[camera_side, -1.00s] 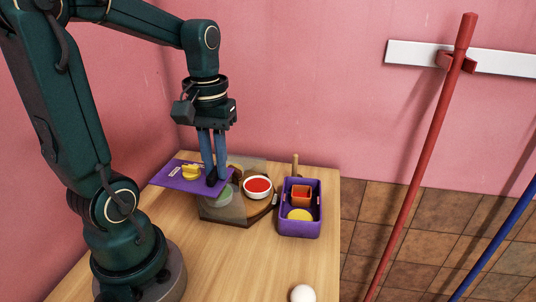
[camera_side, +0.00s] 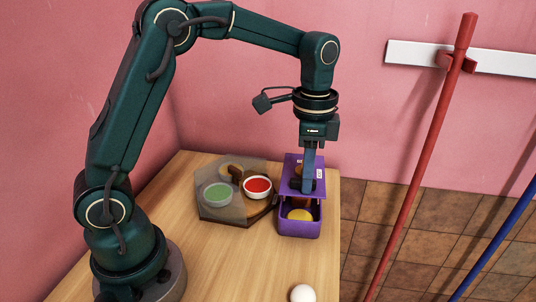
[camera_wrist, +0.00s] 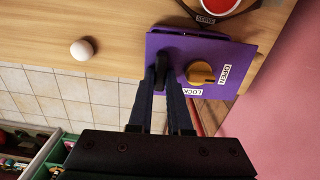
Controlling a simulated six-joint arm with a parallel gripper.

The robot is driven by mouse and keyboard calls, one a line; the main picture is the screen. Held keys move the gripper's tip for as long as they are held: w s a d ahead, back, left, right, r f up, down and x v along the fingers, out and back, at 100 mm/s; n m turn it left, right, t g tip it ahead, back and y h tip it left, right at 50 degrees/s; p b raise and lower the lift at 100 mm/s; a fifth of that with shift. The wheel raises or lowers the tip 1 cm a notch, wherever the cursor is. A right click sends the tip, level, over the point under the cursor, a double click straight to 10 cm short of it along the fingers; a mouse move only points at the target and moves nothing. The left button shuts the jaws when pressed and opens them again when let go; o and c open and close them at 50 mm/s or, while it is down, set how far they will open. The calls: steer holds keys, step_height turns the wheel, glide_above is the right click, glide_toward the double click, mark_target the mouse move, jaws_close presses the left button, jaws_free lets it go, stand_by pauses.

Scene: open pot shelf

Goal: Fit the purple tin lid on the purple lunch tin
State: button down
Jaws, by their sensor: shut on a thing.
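The purple tin lid (camera_side: 292,164) is a flat plate in my gripper (camera_side: 308,187), held above the purple lunch tin (camera_side: 299,228). In the wrist view the lid (camera_wrist: 217,52) has a yellow-orange knob (camera_wrist: 200,72) and white labels reading OPEN and LOCK. My gripper (camera_wrist: 170,82) is shut on a dark part of the lid beside the knob. In the side view the lid covers the back of the tin's opening; the front stays visible, with a yellow item (camera_side: 299,214) inside.
A board (camera_side: 209,214) left of the tin carries a green bowl (camera_side: 217,194) and a red-filled white bowl (camera_side: 257,187). A white ball (camera_side: 302,294) lies near the table's front edge. The table front between is clear. Red and blue poles stand at the right.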

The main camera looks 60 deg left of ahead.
steer(key=shift+f, duration=1.85)
steer(key=shift+f, duration=1)
stand_by(1.2)
steer(key=c, duration=0.8)
jaws_free()
steer(key=shift+o, duration=0.2)
steer(key=shift+r, duration=3.55)
steer(key=shift+r, duration=0.1)
